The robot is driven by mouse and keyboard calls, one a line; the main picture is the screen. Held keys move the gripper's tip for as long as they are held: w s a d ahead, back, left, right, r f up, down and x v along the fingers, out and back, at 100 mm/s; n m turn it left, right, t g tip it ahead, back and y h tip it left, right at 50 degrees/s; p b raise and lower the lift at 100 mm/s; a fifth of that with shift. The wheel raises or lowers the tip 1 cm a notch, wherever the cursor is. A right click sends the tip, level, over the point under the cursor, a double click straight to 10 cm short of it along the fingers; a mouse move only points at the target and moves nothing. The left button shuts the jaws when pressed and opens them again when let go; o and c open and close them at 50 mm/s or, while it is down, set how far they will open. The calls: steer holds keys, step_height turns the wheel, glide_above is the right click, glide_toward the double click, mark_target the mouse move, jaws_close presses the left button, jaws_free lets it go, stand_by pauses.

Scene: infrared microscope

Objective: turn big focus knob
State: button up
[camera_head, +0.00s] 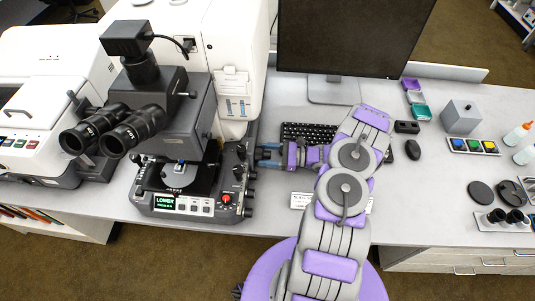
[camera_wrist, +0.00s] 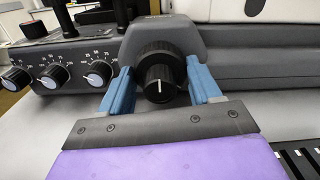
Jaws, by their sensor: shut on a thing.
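The big focus knob (camera_wrist: 158,52) is a black ribbed dial on the microscope's grey side housing, in the middle of the wrist view. A smaller black knob with a white pointer line, near vertical, sits at its front. My gripper (camera_wrist: 159,77) has one blue finger on each side of the big knob and is shut on it. In the head view my gripper (camera_head: 264,156) reaches the right side of the microscope base (camera_head: 232,180). The focus knob is hidden there behind the fingers.
Several small dials (camera_wrist: 55,76) with scales sit left of the knob. A keyboard (camera_head: 300,131) lies behind my arm, with a monitor (camera_head: 345,35) beyond it. The mouse (camera_head: 412,149) is right of my arm.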

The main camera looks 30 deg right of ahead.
steer(key=shift+w+n, duration=0.1)
steer(key=shift+n, duration=0.4)
steer(key=o, duration=1.1)
steer(key=shift+c, duration=0.2)
steer(key=shift+d, duration=0.1)
steer(key=p+v, duration=0.3)
steer(key=v, duration=1.4)
steer(key=shift+d+f, duration=0.1)
steer(key=shift+d, duration=0.05)
steer(key=shift+s, duration=0.3)
